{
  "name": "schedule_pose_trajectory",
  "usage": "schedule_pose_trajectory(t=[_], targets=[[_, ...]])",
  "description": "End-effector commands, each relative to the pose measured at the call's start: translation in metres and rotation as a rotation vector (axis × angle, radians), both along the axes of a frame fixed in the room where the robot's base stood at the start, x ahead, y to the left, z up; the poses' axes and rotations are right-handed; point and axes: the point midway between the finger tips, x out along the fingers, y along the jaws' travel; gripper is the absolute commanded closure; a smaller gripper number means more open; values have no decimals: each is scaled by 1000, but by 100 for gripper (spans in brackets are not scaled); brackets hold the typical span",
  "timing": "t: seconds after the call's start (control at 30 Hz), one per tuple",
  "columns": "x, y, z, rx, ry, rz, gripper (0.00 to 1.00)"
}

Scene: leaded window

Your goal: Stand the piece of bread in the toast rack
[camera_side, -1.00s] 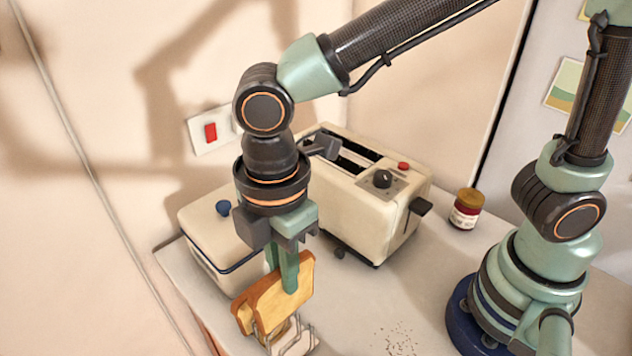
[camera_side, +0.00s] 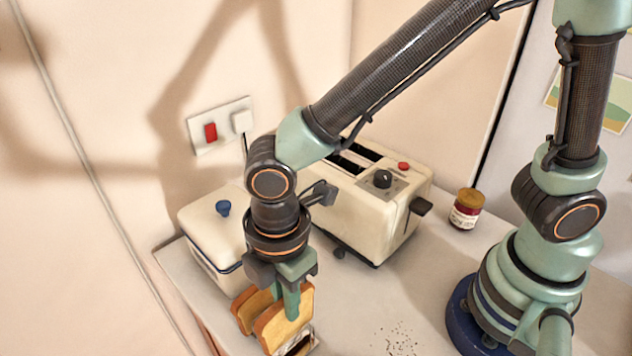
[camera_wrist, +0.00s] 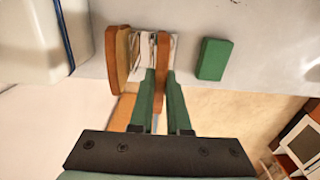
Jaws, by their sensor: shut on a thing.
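My gripper (camera_side: 292,304) is shut on a piece of bread (camera_side: 277,331), a brown-crusted slice held upright. In the wrist view the piece of bread (camera_wrist: 163,48) shows edge-on between my two green fingers (camera_wrist: 160,82). The toast rack (camera_side: 303,346) is a small wire rack below it, mostly hidden by the bread and my fingers; in the wrist view the rack (camera_wrist: 143,50) shows just left of the held slice. The held slice is low at the rack; I cannot tell whether it rests on the base.
Another slice (camera_wrist: 116,62) stands upright at the rack's left. A green block (camera_wrist: 213,58) lies to the right. A cream bin with a blue knob (camera_side: 205,235), a toaster (camera_side: 390,215) and a jar (camera_side: 466,208) stand behind. The counter's front edge is close.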

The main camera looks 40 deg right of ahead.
Motion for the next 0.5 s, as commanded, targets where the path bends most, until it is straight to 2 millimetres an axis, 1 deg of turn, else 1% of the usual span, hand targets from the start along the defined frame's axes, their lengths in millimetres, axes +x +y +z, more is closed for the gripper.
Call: schedule_pose_trajectory(t=[0.3, 0.5], targets=[[0, 0, -20, -2, 2, 0, 100], [0, 0, -27, -1, 1, 0, 100]])
